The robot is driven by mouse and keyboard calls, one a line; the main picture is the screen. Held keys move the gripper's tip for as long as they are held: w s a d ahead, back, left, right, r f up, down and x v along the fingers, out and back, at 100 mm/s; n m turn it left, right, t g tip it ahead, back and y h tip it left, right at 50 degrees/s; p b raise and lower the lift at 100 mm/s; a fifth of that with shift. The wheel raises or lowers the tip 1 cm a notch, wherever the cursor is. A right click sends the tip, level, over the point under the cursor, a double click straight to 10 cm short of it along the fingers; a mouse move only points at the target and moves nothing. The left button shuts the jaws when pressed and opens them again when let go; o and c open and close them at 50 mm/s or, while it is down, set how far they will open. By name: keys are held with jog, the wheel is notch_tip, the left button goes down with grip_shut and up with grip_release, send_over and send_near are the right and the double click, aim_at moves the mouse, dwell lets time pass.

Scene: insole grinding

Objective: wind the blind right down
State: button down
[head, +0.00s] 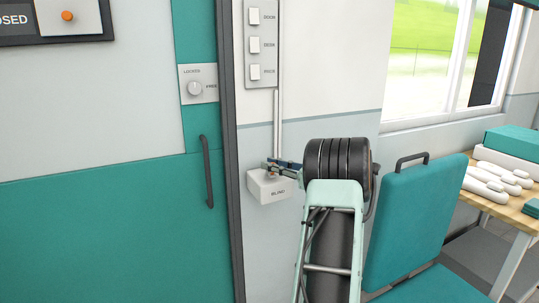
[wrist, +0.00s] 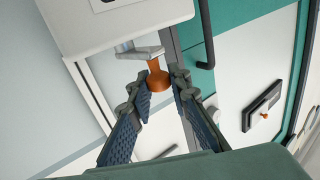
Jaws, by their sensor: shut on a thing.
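The white blind box (head: 265,191), labelled BLIND, is on the wall right of the door. It also shows at the top of the wrist view (wrist: 110,22). A small grey crank arm (wrist: 140,53) with an orange knob (wrist: 157,78) sticks out from it. My gripper (head: 276,166) is at the top of the box. In the wrist view its blue ridged fingers (wrist: 160,93) are on either side of the orange knob and shut on it. In the head view the fingers mostly hide the crank. The window (head: 425,60) shows clear glass; I cannot make out the blind itself.
A teal door with a dark handle (head: 207,172) and a lock knob (head: 195,88) is at left. A switch panel (head: 262,45) is above the box. A teal chair (head: 408,220) stands close right of my arm, before a wooden table (head: 510,211) with white insoles.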

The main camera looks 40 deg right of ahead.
jog(key=shift+s+d+r+n+g+y+p, duration=0.1)
jog(key=shift+d+n+g+y+p, duration=0.1)
jog(key=shift+n+g+y+p, duration=0.4)
jog(key=shift+d+r+n+g+y+p, duration=0.1)
jog(key=shift+d+n+g+y+p, duration=0.1)
jog(key=shift+n+y+p, duration=0.7)
jog(key=shift+d+g+y+p, duration=0.2)
jog(key=shift+g+y+p, duration=0.2)
jog(key=shift+y, duration=0.5)
jog(key=shift+d+n+g+y+p, duration=0.3)
jog(key=shift+n+g+y+p, duration=0.65)
jog(key=shift+n+y, duration=0.15)
jog(key=c, duration=2)
grip_release()
jog(key=shift+o, duration=1.2)
jog(key=shift+f, duration=0.1)
notch_tip(320, 180, up, 10)
